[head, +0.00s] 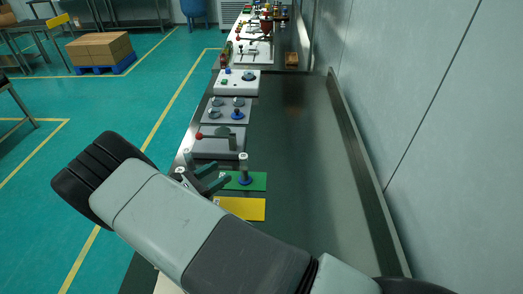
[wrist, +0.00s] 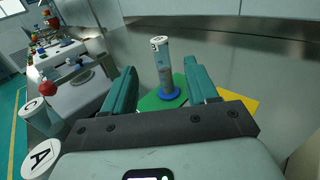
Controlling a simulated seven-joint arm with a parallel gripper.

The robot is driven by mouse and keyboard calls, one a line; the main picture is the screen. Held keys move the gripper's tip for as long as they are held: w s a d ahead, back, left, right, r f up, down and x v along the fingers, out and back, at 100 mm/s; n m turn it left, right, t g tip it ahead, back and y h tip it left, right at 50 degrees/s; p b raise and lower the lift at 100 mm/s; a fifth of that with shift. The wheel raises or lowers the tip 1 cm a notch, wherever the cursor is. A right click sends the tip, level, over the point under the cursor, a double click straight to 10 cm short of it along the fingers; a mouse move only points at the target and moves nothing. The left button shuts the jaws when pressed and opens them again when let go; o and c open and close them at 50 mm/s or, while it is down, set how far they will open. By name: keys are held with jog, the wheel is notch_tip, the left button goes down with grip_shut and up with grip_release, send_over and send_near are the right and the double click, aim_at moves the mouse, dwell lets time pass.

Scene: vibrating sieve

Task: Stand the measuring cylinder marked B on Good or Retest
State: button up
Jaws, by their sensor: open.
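A clear measuring cylinder (wrist: 165,72) with a blue foot stands upright on the green mat (wrist: 149,103). Its white top carries a small mark that looks like B, but it is hard to read. It also shows in the head view (head: 244,169), on the green mat (head: 260,181). The yellow mat (head: 239,208) lies nearer, with no cylinder on it. My gripper (head: 222,174) is open, and in the wrist view the cylinder appears between its two green fingers (wrist: 162,78), just beyond the tips. I cannot read Good or Retest on either mat.
Cylinders marked C (wrist: 34,108) and A (wrist: 40,158) stand close by my gripper's left side in the wrist view. A grey device with a red-knobbed lever (head: 218,145) stands behind the green mat. The bench to the right (head: 310,180) is clear up to its raised edge.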

jog(key=s+d+r+m+g+y, duration=0.1)
jog(key=d+r+m+g+y, duration=0.1)
jog(key=d+r+m+g, duration=0.65)
jog(key=s+d+r+m+g+y, duration=0.1)
jog(key=d+r+m+g+y, duration=0.15)
jog(key=d+r+m, duration=0.7)
jog(key=s+d+r+m+t+y, duration=0.2)
jog(key=s+d+r+m+y, duration=0.2)
jog(key=s+r, duration=0.5)
jog(key=s+d+r+m+t+y, duration=0.1)
jog(key=s+d+r+m+y, duration=0.3)
jog(key=s+r, duration=0.5)
jog(key=s+d, duration=0.1)
jog(key=s, duration=0.2)
jog(key=shift+s+r+m+t, duration=0.15)
jog(key=shift+s+m+t, duration=0.15)
jog(key=shift+s+t, duration=0.1)
